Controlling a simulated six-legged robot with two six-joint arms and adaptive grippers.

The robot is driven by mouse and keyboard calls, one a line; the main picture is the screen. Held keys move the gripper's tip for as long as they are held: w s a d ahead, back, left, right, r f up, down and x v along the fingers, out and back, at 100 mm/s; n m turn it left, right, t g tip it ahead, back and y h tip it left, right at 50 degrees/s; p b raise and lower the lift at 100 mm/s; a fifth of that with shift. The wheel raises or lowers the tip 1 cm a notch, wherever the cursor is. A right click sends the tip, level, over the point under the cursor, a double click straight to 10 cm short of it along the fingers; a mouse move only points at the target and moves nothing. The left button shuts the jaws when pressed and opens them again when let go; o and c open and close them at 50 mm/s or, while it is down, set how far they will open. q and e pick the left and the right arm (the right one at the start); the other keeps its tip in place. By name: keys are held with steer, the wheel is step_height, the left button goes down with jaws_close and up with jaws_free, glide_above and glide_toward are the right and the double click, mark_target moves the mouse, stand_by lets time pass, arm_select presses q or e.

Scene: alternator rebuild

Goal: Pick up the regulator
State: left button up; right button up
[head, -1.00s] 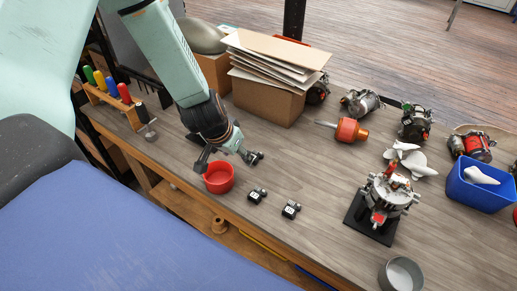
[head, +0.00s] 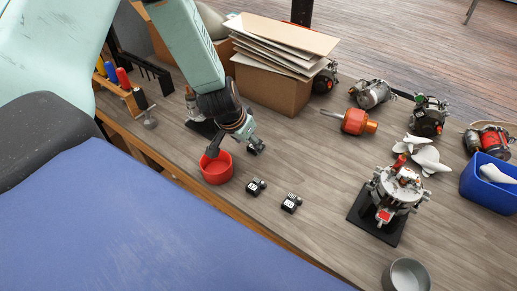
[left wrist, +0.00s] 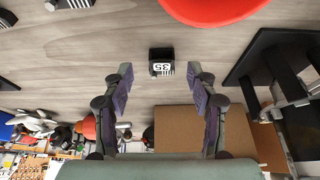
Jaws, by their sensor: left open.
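Three small black regulators with white number labels are on the table. One regulator (left wrist: 161,62) lies ahead of and between my open fingers in the left wrist view, not held; in the head view it shows partly beside my gripper (head: 257,150). A second regulator (head: 256,187) and a third regulator (head: 291,203) lie to the right of the red bowl. My left gripper (head: 232,143) is open and empty, pointing down just behind the red bowl. My right gripper is not in view.
A red bowl (head: 216,169) stands close to my left gripper. A cardboard box (head: 270,92) with flat sheets is behind it. An alternator on a black stand (head: 357,213), a blue bin (head: 487,198) and a grey cup (head: 406,274) are at right.

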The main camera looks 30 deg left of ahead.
arm_select(q)
steer(key=shift+w+a+f+b, duration=0.2)
steer(key=shift+f+b, duration=0.1)
steer(key=shift+f, duration=0.3)
steer(key=shift+w+a+f+b, duration=0.15)
steer(key=shift+f+b, duration=0.15)
steer(key=shift+f, duration=0.3)
steer(key=shift+d+f, duration=0.15)
steer(key=shift+w+d, duration=0.2)
steer(key=shift+d, duration=0.1)
steer(key=shift+a, duration=0.3)
steer(key=c, duration=0.3)
steer(key=shift+d, duration=0.25)
steer(key=c, duration=0.5)
steer(key=shift+a, duration=0.15)
jaws_close()
